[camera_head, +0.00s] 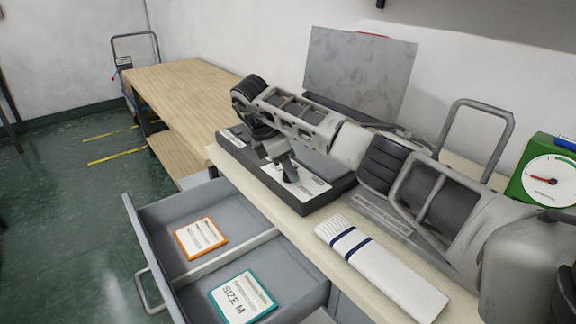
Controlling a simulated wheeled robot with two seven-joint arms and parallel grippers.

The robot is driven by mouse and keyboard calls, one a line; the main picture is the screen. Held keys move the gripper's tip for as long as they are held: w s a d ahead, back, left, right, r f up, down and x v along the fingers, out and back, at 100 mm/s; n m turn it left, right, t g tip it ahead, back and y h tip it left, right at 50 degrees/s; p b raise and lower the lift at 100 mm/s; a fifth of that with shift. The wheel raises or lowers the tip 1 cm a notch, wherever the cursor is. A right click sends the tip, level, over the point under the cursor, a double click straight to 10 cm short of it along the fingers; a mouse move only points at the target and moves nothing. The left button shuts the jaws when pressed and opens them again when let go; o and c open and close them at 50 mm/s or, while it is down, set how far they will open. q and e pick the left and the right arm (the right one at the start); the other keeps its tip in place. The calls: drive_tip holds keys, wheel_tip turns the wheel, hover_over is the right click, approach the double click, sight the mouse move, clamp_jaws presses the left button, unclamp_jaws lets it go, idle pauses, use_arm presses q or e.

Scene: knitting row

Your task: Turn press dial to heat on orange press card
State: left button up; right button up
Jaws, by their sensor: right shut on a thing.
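The orange press card (201,238) lies face up in the rear compartment of the open drawer; its print is too small to read. The press (318,200) is a low dark unit with a light label panel on the worktop, and a grey plate (358,72) stands upright behind it. My right gripper (288,172) reaches down onto the press's panel from above, shut on the small press dial, which the fingers mostly hide. The dial's setting cannot be read. My left gripper is not in view.
A teal-edged card marked SIZE M (243,298) lies in the drawer's front compartment. A folded white knit piece with blue stripes (378,262) lies at the worktop's front. A green unit with a white round face and red needle (545,178) stands at right. A wooden bench (180,85) is at the back left.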

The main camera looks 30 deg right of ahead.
drive_tip(key=m, duration=0.2)
drive_tip(key=m+g+y, duration=0.1)
drive_tip(key=m, duration=0.1)
drive_tip(key=shift+w+m+g, duration=0.1)
drive_tip(key=shift+m+g, duration=0.2)
drive_tip(key=shift+m, duration=0.4)
drive_tip(key=o, duration=1)
